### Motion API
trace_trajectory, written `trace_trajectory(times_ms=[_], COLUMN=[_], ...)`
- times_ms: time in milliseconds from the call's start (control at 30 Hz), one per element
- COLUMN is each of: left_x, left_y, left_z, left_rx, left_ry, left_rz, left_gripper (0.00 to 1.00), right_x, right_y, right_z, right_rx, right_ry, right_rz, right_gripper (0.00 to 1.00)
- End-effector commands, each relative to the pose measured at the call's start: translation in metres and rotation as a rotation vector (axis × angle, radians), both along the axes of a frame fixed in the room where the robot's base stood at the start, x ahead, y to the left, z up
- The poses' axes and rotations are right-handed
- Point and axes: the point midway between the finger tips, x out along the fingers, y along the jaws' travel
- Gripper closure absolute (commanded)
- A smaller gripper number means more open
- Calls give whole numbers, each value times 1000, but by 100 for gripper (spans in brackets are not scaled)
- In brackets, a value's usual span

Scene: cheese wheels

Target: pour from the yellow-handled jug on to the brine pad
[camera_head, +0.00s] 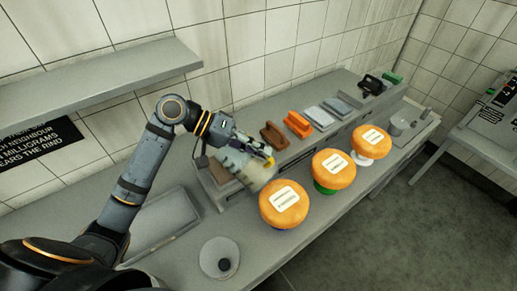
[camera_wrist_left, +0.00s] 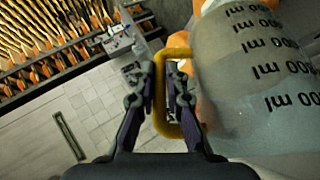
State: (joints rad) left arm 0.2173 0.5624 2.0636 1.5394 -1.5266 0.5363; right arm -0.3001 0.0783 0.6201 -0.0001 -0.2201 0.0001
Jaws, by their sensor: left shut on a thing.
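The jug (camera_head: 261,177) is translucent and blurred in the head view, just behind and left of the nearest cheese wheel. In the left wrist view the jug (camera_wrist_left: 255,85) fills the right side, with dark ml marks. My left gripper (camera_head: 250,150) is shut on its yellow handle (camera_wrist_left: 177,53), holding the jug above the counter. The jug looks tilted, but I cannot tell how far. Its contents and any flow cannot be made out. I cannot tell which thing is the brine pad. My right gripper is in neither view.
Orange cheese wheels (camera_head: 284,205), (camera_head: 333,168) and (camera_head: 371,142) stand along the counter's front. Behind them a grey ledge carries a brown block (camera_head: 273,136), an orange block (camera_head: 297,124) and grey pads (camera_head: 324,112). A round plate (camera_head: 213,270) and a shallow tray (camera_head: 160,243) lie nearer me.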

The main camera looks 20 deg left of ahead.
Motion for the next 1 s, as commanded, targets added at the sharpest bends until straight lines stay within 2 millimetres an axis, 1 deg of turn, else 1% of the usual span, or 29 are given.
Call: trace_trajectory(times_ms=[467,700,1000], left_x=[0,1,1], left_y=[0,2,2], left_z=[2,4,3], left_rx=[-2,-20,-23], left_ry=[-3,4,3], left_rz=[-1,-1,-1], left_gripper=[100,100,100], right_x=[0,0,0], right_y=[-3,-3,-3], right_z=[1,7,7], right_rx=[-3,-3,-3], right_ry=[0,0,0], right_rz=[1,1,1], right_gripper=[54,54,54])
